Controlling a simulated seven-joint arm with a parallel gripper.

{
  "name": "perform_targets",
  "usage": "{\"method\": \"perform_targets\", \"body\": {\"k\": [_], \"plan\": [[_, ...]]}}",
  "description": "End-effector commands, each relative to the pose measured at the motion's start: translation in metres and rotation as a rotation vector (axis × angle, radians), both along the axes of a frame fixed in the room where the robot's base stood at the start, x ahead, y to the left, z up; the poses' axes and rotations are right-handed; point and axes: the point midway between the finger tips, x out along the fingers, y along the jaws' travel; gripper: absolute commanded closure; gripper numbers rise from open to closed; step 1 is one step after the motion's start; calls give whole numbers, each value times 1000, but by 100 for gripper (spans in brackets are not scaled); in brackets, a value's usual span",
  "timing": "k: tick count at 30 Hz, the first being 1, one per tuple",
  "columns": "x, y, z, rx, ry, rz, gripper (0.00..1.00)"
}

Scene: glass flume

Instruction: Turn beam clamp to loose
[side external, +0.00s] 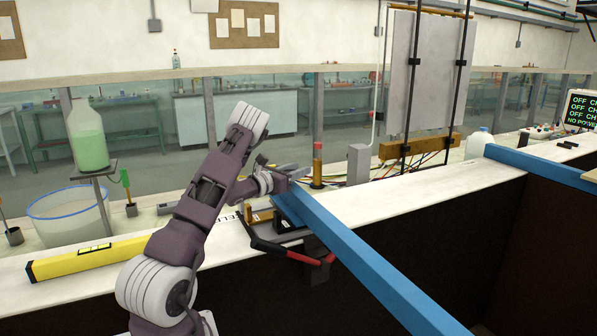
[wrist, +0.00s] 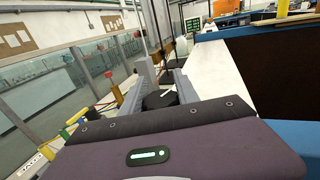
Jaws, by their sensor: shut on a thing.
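My gripper (wrist: 160,92) is shut on a black round knob (wrist: 158,101) with a white pointer line, which I take to be the beam clamp's knob. Its grey fingers lie on either side of the knob. In the side external view my gripper (side external: 290,174) is at the near end of the blue beam (side external: 355,258), above the flume's white top edge. The knob is hidden there. Brass-coloured clamp parts (side external: 262,215) show beside the beam end. The lettering by them is mostly covered, so I cannot read the loose mark.
A black and red handle (side external: 290,252) sticks out over the flume's front edge. A yellow spirit level (side external: 90,258) lies on the ledge at left. A bottle of green liquid (side external: 88,140) stands behind it. The white ledge (side external: 420,190) right of the beam is clear.

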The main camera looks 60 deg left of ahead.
Motion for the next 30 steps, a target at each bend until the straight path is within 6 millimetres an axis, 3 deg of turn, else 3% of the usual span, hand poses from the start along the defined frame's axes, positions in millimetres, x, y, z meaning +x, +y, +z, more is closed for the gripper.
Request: {"method": "perform_targets", "body": {"k": [12,29,30], "plan": [[-2,4,0,-1,0,192,100],[-3,6,0,-1,0,225,100],[-3,6,0,-1,0,225,55]]}}
